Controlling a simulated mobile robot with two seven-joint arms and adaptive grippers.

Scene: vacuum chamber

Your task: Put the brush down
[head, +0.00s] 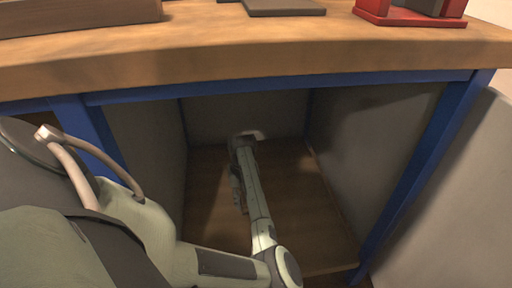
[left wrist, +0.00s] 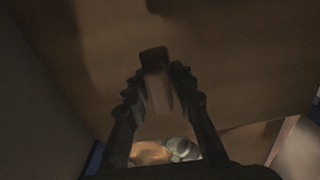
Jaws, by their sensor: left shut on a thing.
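My left arm reaches into the open compartment under the workbench in the head view. My left gripper (head: 243,148) is at the far end of the arm, deep inside near the back wall, small and dark there. In the left wrist view the two fingers of the left gripper (left wrist: 158,78) are closed on a narrow, brownish block-like thing with a dark end, which I take to be the brush (left wrist: 157,92). Its bristles cannot be made out, and in the head view I cannot tell the brush from the gripper. My right gripper is in neither view.
The compartment has a brown wooden floor (head: 295,215), grey side walls and blue frame posts (head: 425,165). The wooden benchtop (head: 270,55) overhangs it, carrying a red object (head: 400,18), a dark flat object (head: 285,8) and a wooden box (head: 80,15). Floor right of the arm is clear.

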